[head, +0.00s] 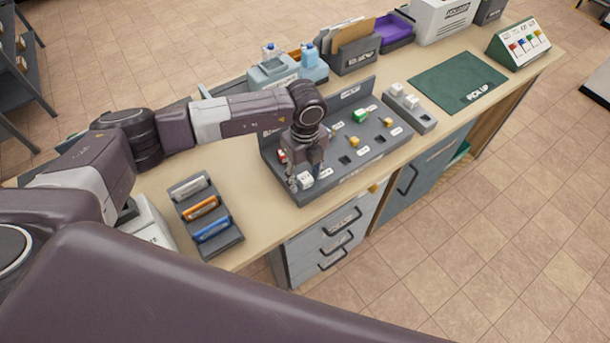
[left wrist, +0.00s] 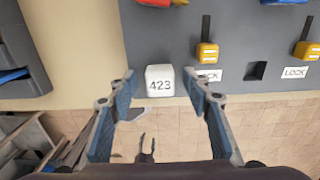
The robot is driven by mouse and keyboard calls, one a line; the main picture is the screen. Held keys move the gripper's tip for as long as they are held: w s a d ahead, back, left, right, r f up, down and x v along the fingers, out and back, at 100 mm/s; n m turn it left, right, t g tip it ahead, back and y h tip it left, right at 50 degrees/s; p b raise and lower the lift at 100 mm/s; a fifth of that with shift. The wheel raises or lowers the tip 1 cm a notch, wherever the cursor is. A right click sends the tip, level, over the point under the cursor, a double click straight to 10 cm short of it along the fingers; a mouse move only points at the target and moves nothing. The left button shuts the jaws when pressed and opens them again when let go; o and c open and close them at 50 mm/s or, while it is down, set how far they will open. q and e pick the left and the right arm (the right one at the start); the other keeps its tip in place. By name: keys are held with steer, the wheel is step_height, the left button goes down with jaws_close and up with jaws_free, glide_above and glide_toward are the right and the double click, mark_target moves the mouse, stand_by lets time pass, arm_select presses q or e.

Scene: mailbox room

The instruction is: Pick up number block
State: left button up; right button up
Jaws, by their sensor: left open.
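A white number block (left wrist: 160,80) marked 423 sits at the near edge of the grey panel (left wrist: 230,60) in the left wrist view. In the head view the white block (head: 305,181) shows at the panel's front left corner. My left gripper (left wrist: 161,92) is open, with one fingertip on each side of the block and a visible gap on both sides. In the head view the left gripper (head: 304,175) points down over that corner and partly hides the block.
The panel also holds a green piece (head: 360,115) and yellow pieces (head: 354,141). A rack of coloured holders (head: 207,213) stands to the left.

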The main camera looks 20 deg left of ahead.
arm_select(q)
steer(key=shift+f, duration=0.2)
steer(key=c, duration=1)
steer(key=shift+c, duration=0.2)
steer(key=shift+r, duration=0.15)
